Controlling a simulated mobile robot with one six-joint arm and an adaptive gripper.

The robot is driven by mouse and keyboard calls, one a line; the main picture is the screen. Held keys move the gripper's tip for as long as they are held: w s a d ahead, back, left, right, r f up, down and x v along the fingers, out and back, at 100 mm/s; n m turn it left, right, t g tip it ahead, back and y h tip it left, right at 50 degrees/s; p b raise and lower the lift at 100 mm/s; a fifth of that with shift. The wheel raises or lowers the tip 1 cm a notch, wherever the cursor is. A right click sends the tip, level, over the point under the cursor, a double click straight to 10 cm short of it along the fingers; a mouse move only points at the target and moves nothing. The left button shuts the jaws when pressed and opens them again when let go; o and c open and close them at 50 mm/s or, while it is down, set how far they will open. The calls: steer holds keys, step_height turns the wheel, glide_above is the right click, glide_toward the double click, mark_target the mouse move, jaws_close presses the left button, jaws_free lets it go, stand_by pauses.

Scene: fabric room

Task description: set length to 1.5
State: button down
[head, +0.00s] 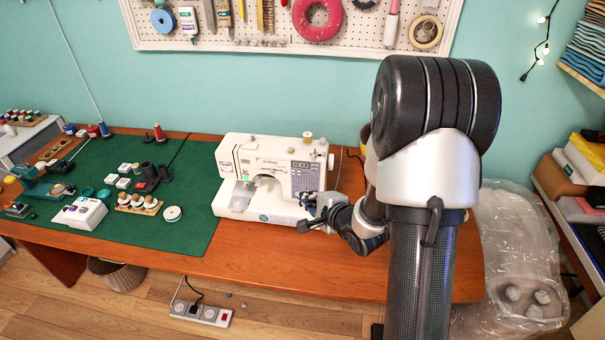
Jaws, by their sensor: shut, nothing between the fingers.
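My gripper and wrist hide part of the machine's lower right side.
A green mat (120,225) with spools, small boxes and tools covers the table's left part. The wooden table top (270,262) is clear in front of the machine. A pegboard (270,30) hangs behind. A power strip (201,313) lies on the floor.

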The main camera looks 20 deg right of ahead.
mark_target(314, 169)
steer(key=shift+a+f, duration=0.15)
stand_by(0.3)
steer(key=w+d+p, duration=0.1)
steer(key=w+d, duration=0.4)
steer(key=w, duration=0.2)
steer(key=shift+w+p, duration=0.2)
steer(key=shift+p, duration=0.15)
stand_by(1.2)
steer(key=shift+w+d+p, duration=0.2)
steer(key=shift+w+p, duration=0.05)
steer(key=shift+p, duration=0.05)
